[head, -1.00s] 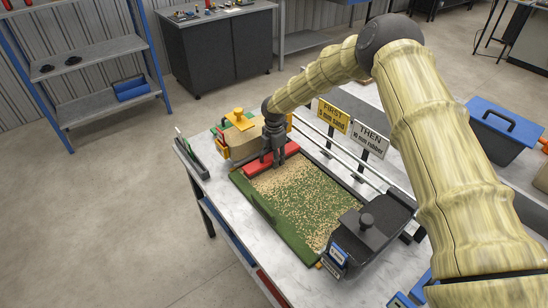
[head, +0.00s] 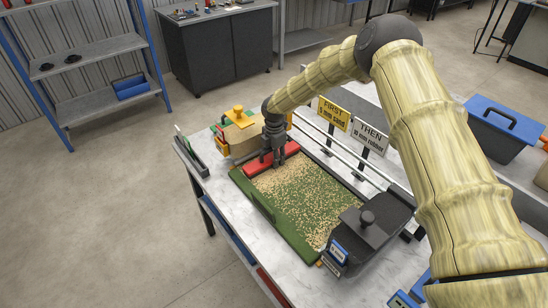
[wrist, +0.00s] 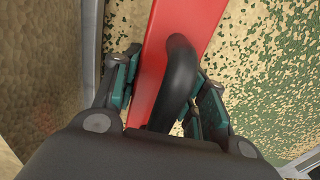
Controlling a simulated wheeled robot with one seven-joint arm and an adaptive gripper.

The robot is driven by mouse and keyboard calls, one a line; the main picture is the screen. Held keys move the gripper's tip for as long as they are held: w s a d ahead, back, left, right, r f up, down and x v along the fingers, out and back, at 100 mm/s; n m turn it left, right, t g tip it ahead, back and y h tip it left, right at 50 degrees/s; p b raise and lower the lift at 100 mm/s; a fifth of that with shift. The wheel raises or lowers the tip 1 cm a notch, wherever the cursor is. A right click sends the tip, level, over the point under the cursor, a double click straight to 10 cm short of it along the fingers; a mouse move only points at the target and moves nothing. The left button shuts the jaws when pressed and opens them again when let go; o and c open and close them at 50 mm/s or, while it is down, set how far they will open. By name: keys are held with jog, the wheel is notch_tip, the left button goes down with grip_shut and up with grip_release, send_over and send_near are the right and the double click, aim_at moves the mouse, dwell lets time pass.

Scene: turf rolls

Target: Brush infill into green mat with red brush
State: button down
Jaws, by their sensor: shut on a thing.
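A green mat (head: 311,210) lies in a shallow tray on the table, with tan grains of infill (head: 290,187) scattered over it. The grains look dense toward the far end and middle, with green showing through. The red brush (head: 258,165) lies across the far end of the mat. My gripper (head: 273,160) is above it, shut on the brush's dark curved handle. In the wrist view the red brush (wrist: 183,45) runs between the fingers, and the black handle (wrist: 180,80) sits between the teal pads. The bristles are hidden.
A tan container with a yellow knob (head: 239,117) stands beyond the mat's far end. A dark hopper (head: 366,233) stands at the near right end. Signs reading FIRST (head: 333,114) and THEN (head: 369,137) stand behind the rails. A blue-lidded bin (head: 503,125) is at right.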

aim_at(284, 172)
jog(key=shift+d, duration=0.1)
dwell(0.4)
jog(key=shift+s+d+p, duration=0.35)
jog(key=shift+s+d, duration=0.2)
jog(key=shift+s, duration=0.35)
jog(key=shift+s+d+p, duration=0.3)
jog(key=shift+s+d, duration=0.3)
jog(key=shift+s, duration=0.25)
jog(key=shift+s+d+p, duration=0.35)
jog(key=shift+s+d, duration=0.2)
jog(key=shift+s, duration=0.35)
jog(key=shift+w+f, duration=0.1)
jog(key=shift+w+a+b, duration=0.7)
jog(key=shift+w+a, duration=0.1)
jog(key=shift+w, duration=0.35)
jog(key=shift+w+a+b, duration=0.65)
jog(key=shift+w+a, duration=0.15)
jog(key=shift+w, duration=0.35)
jog(key=shift+w+a, duration=0.2)
jog(key=shift+w, duration=0.1)
